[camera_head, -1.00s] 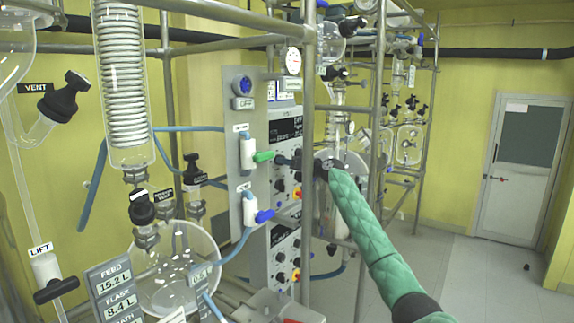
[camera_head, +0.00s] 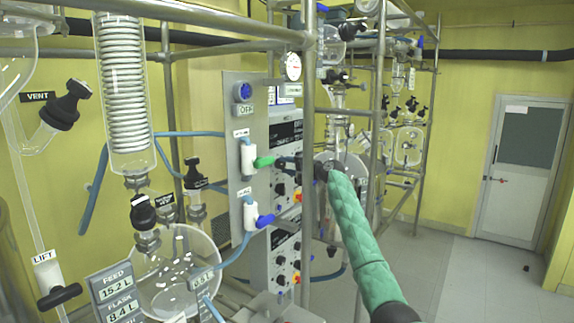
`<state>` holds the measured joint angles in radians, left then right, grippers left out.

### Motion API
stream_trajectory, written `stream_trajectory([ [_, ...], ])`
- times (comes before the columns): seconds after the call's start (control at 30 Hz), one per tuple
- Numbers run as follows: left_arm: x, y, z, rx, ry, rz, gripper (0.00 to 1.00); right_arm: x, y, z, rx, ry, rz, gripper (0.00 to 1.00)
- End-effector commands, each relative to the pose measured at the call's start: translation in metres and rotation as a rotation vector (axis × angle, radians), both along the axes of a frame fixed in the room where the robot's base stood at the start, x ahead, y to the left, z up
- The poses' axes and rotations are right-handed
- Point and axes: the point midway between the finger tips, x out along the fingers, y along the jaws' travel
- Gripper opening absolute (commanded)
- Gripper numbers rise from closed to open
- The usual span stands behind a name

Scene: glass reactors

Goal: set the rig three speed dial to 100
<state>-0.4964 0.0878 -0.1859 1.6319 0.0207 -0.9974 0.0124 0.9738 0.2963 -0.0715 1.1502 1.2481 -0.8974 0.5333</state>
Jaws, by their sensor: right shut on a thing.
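An upper control unit (camera_head: 285,132) with a dark display and black dials stands behind the metal frame, just right of the valve board. My right gripper (camera_head: 284,162) reaches in from the right and is shut at a dial in the unit's upper row. The fingers and wrist hide most of that dial, so its pointer and setting cannot be read. A black dial (camera_head: 280,189) below it is in plain view. My left gripper is not in view.
A green valve handle (camera_head: 264,161) is very close to my right fingertips. A blue valve handle (camera_head: 265,220) is lower on the board. Metal frame posts (camera_head: 308,100) stand near my right arm. Glassware fills the left; open floor (camera_head: 460,270) lies right.

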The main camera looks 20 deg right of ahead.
Motion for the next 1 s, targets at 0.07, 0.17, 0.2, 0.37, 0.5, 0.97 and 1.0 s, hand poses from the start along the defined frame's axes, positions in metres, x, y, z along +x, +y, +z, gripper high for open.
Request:
stream_trajectory([
  [0.07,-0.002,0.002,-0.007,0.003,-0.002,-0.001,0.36,0.000,-0.002,0.005,0.057,0.040,-0.003,0.13],
  [0.17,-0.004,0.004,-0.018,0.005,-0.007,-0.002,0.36,0.000,-0.002,0.004,0.122,0.092,-0.003,0.13],
  [0.2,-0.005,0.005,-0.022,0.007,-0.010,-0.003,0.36,0.000,-0.002,0.004,0.147,0.112,-0.003,0.13],
  [0.37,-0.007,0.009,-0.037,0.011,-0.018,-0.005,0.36,0.001,-0.002,0.004,0.232,0.178,-0.003,0.13],
  [0.5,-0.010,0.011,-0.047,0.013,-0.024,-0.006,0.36,0.001,-0.002,0.004,0.287,0.221,-0.003,0.13],
  [0.97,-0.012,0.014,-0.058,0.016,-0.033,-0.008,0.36,0.001,-0.003,0.003,0.351,0.271,-0.003,0.13],
  [1.0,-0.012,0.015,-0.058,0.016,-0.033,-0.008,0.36,0.001,-0.003,0.003,0.351,0.271,-0.003,0.13],
])
